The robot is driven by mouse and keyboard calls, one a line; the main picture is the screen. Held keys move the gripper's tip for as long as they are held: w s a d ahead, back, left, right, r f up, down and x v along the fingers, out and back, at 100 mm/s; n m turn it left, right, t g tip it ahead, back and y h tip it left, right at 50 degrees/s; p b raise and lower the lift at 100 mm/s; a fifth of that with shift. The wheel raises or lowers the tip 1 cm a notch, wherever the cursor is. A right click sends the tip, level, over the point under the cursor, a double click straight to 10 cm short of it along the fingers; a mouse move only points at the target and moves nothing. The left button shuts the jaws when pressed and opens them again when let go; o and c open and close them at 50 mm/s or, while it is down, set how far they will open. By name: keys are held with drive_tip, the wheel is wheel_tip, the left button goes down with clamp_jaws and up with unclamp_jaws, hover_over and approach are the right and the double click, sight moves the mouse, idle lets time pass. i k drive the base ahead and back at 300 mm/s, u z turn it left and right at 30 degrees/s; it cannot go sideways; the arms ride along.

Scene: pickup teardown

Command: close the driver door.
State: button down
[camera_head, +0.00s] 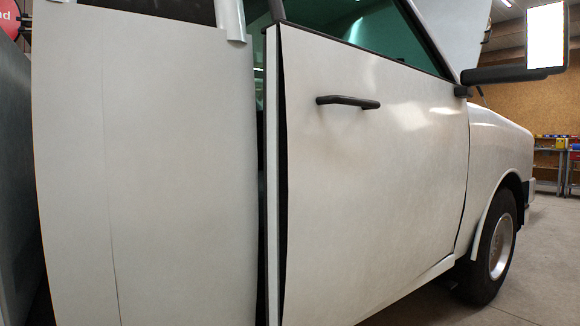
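The white driver door (385,170) fills the middle of the head view, with a black handle (348,102) near its upper rear corner. The door's rear edge (273,180) stands out from the body, and a dark gap shows between it and the white panel to its left. The door looks ajar by a modest angle; the exact angle is hard to tell. Its front edge meets the front fender, and the window above it is tinted green. My gripper is not in view.
A large white body panel (170,170) stands close on the left. A side mirror (545,45) sticks out at the upper right. The front wheel (493,245) is at the right. Concrete floor (545,265) is clear there, with shelves (555,160) behind.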

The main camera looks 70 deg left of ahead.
sight(365, 129)
drive_tip(key=z, duration=0.05)
drive_tip(key=k, duration=1)
drive_tip(key=u, duration=0.75)
drive_tip(key=i, duration=1)
drive_tip(key=u, duration=0.45)
